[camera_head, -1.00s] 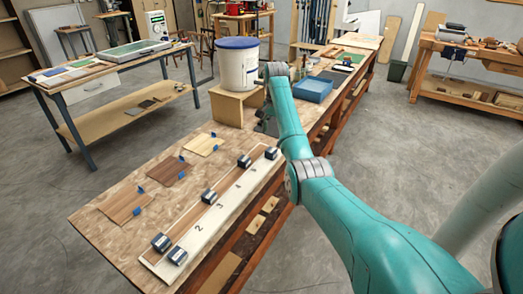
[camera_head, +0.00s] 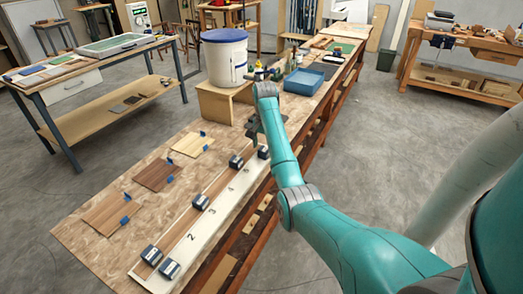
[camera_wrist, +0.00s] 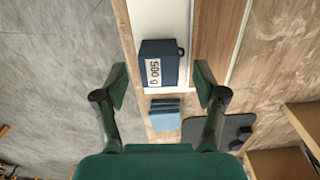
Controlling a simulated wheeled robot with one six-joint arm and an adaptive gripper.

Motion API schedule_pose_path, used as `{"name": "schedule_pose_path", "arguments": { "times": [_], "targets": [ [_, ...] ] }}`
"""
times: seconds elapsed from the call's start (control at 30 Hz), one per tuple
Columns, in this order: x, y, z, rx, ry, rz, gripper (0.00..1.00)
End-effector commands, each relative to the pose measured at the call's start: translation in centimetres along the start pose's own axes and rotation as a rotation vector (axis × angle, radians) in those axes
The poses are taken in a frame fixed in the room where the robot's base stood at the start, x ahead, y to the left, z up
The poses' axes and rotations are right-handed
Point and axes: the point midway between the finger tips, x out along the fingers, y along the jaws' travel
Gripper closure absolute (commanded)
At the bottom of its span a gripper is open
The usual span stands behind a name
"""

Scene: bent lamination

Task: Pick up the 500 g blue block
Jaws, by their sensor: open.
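The 500 g blue block (camera_wrist: 165,63) is dark blue with a white label reading "500 g". In the wrist view it sits on the white strip (camera_wrist: 164,15), ahead of my gripper (camera_wrist: 161,86). The gripper's fingers are open and apart, one to each side of the block's line, with nothing between them. In the head view my gripper (camera_head: 256,130) hangs over the far end of the numbered white strip (camera_head: 205,225). A dark block (camera_head: 263,152) there, just below the gripper, appears to be the same one; its label is not readable in that view.
Several other dark blocks, such as the middle one (camera_head: 200,202), sit along the strip. Wood panels (camera_head: 157,175) with small blue pieces lie left. A wooden stand (camera_head: 222,100) with a white bucket (camera_head: 225,60) and a blue tray (camera_head: 304,81) are beyond. Blue pads (camera_wrist: 165,114) lie near the fingers.

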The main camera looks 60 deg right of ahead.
Motion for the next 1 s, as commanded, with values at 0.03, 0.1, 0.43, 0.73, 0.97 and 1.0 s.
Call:
{"name": "schedule_pose_path", "arguments": {
  "times": [0.03,0.1,0.43,0.73,0.97,1.0],
  "targets": [
    [0.7,0.2,0.1,0.002,-0.001,0.000,0.29],
    [1.4,0.4,0.2,0.003,-0.001,0.001,0.29],
    [2.0,0.5,0.2,0.005,0.000,-0.001,0.29],
    [2.0,0.5,0.2,0.005,0.000,0.000,1.00],
    [1.9,0.5,0.1,0.005,0.001,-0.001,1.00],
    [1.9,0.5,0.1,0.004,0.001,-0.001,1.00]
  ]
}}
